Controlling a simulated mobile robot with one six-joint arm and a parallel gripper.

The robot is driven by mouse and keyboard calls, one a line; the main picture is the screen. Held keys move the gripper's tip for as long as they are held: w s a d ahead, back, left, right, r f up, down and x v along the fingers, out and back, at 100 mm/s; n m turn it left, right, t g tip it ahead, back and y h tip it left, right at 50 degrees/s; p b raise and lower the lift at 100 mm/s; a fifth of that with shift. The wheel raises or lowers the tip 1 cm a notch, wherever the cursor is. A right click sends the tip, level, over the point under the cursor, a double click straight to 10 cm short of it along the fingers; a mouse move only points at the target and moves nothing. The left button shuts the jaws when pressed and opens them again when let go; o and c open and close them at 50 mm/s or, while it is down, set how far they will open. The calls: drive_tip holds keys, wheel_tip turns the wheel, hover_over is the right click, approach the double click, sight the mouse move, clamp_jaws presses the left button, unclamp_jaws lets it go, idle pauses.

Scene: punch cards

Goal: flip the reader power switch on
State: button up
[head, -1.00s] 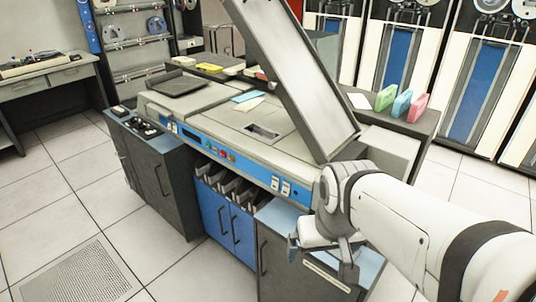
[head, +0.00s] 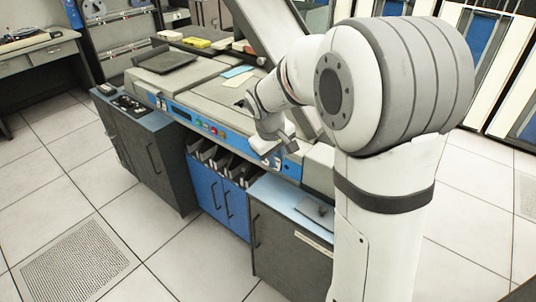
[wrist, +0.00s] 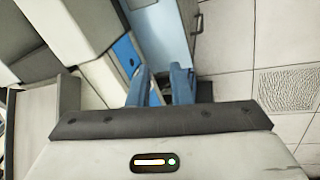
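The card reader is the long grey machine, with a blue control strip (head: 237,139) along its front edge. My gripper is in front of this end of the strip, pointing down. In the wrist view my gripper (wrist: 161,78) shows two blue-grey fingers standing apart with nothing between them. The blue strip (wrist: 124,50) shows just beyond the left finger; contact cannot be told.
A raised grey cover (head: 268,25) leans over the reader's right part. Below the strip stand a blue cabinet (head: 215,200) with card slots and a dark cabinet (head: 285,245) with a light blue top. White tiled floor (head: 120,210) lies open in front.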

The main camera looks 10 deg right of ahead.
drive_tip(key=w+a+f+n, duration=0.1)
drive_tip(key=w+f, duration=0.1)
drive_tip(key=w, duration=0.1)
drive_tip(key=w+a+f+n, duration=0.1)
drive_tip(key=w+f, duration=0.1)
drive_tip(key=w, duration=0.1)
drive_tip(key=w+a+f, duration=0.2)
drive_tip(key=w, duration=0.1)
drive_tip(key=shift+w+f+n+h+p, duration=0.3)
drive_tip(key=shift+f+n+h+p, duration=0.1)
clamp_jaws()
drive_tip(key=p+x, duration=0.1)
drive_tip(key=x, duration=0.8)
drive_tip(key=shift+w+d+f, duration=0.1)
drive_tip(key=shift+w+f, duration=0.05)
drive_tip(key=shift+f, duration=0.1)
drive_tip(key=shift+w+d+f+p, duration=0.25)
drive_tip(key=shift+w+d+p, duration=0.1)
drive_tip(key=shift+w+d, duration=0.4)
drive_tip(key=shift+w+d+f+p, duration=0.2)
drive_tip(key=shift+w+d+p, duration=0.1)
drive_tip(key=shift+w+d, duration=0.4)
